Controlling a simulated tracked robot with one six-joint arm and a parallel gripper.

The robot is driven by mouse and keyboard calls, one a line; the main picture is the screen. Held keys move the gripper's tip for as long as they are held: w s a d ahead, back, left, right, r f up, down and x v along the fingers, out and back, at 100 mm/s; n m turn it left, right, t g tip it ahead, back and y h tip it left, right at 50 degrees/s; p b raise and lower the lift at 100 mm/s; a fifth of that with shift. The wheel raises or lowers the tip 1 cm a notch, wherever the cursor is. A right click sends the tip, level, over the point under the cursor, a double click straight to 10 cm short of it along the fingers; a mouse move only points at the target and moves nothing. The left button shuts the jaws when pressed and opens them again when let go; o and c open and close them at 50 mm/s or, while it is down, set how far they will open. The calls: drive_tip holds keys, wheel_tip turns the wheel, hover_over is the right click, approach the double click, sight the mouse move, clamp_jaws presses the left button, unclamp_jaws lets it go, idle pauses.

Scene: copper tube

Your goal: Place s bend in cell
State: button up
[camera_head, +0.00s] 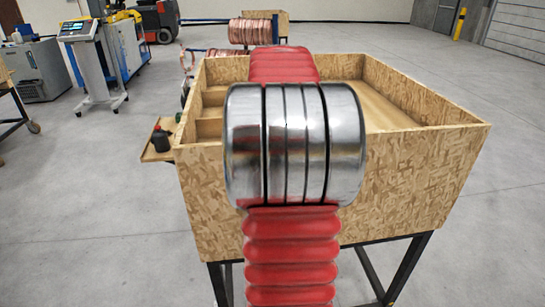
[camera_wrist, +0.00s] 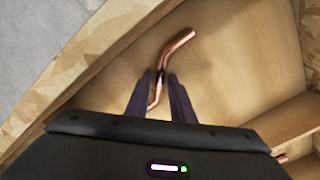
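The S bend (camera_wrist: 179,46), a bent copper tube, shows in the wrist view between the two dark fingers of my gripper (camera_wrist: 161,76). The fingertips close in on both sides of its middle, and one end points up and right. Bare wooden bin floor lies behind it; its height over the floor is hard to judge. The wooden bin (camera_head: 420,185) stands ahead in the head view, with small cells (camera_head: 212,113) along its left side. My red and silver arm covers the bin's middle and hides my gripper there.
In the wrist view, a wooden divider (camera_wrist: 285,121) stands at the right, with a copper end (camera_wrist: 282,158) beside it. A small side shelf (camera_head: 160,150) with dark items is left of the bin. Copper coils (camera_head: 250,31) stand behind.

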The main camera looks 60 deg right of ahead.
drive_tip(key=shift+o, duration=0.9)
wheel_tip(320, 180, up, 12)
drive_tip(key=shift+r, duration=0.15)
idle(0.8)
